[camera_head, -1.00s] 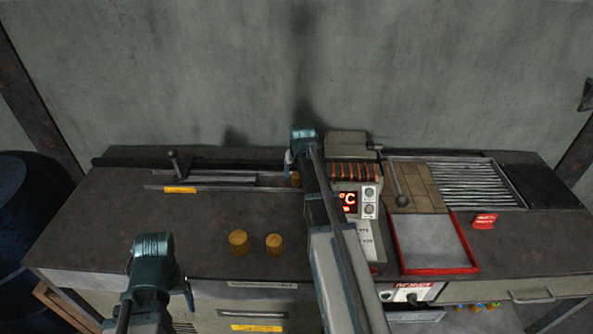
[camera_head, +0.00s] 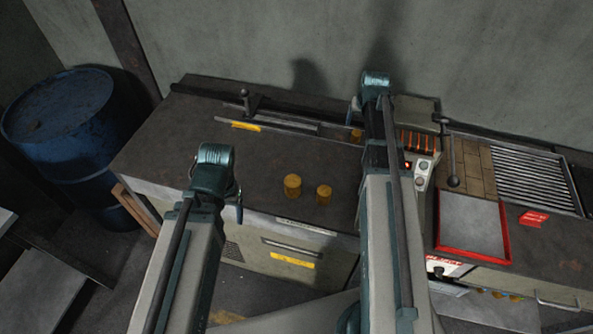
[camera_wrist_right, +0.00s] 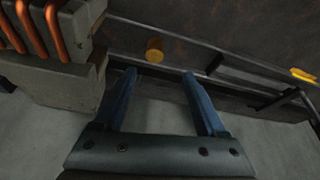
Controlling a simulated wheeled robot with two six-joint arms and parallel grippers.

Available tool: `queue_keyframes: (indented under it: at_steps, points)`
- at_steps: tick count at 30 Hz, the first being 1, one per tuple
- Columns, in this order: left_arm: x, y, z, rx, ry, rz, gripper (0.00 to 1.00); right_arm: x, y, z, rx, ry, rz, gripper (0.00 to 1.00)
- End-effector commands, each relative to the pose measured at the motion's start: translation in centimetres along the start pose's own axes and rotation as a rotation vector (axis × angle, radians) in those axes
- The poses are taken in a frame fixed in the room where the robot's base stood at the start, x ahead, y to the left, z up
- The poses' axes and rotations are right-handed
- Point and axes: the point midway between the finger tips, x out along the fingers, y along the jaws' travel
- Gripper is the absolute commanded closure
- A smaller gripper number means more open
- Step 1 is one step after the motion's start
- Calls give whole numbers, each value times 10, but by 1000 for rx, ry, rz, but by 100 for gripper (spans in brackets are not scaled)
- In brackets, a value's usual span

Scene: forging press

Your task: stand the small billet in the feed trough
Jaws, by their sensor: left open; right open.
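A small brass-coloured billet (camera_head: 356,136) is at the right end of the feed trough (camera_head: 290,122), beside the heater block and partly hidden by my right arm. It also shows in the right wrist view (camera_wrist_right: 154,50), just beyond the fingertips, apparently upright. My right gripper (camera_wrist_right: 160,76) is open, with nothing between its fingers. In the head view the right gripper (camera_head: 360,105) is mostly hidden behind its own wrist. Two more billets stand on the bench front: a larger one (camera_head: 292,186) and a smaller one (camera_head: 324,194). My left gripper (camera_head: 238,200) is open, left of them.
The heater block (camera_wrist_right: 60,60) with orange coils stands close beside the right gripper. A lever (camera_head: 246,100) rises at the trough's left part. A red-rimmed tray (camera_head: 507,240) and a ribbed rack (camera_head: 535,180) lie right. A blue drum (camera_head: 70,115) stands left. The bench's left part is clear.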

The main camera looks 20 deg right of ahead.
Motion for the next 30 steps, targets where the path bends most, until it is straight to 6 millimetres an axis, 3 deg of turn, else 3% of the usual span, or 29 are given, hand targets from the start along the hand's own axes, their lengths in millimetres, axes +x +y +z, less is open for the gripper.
queue_keyframes:
  at_steps: [5, 9, 12, 18, 21, 25, 30]
  points:
    - [0, 0, 0, 0, 0, 0, 26, -18, -92, 62, -149, -90, -35, 26]
    - [0, 0, 0, 0, 0, 0, 26, -43, -170, 140, -320, -193, -53, 26]
    - [0, 0, 0, 0, 0, 0, 26, -63, -208, 194, -435, -260, -53, 26]
    - [0, 0, 0, 0, 0, 0, 26, -95, -243, 276, -607, -351, -36, 26]
    - [0, 0, 0, 0, 0, 0, 26, -104, -249, 297, -655, -376, -26, 26]
    - [0, 0, 0, 0, 0, 0, 26, -109, -252, 309, -682, -390, -19, 26]
    - [0, 0, 0, 0, 0, 0, 26, -109, -252, 310, -685, -393, -18, 26]
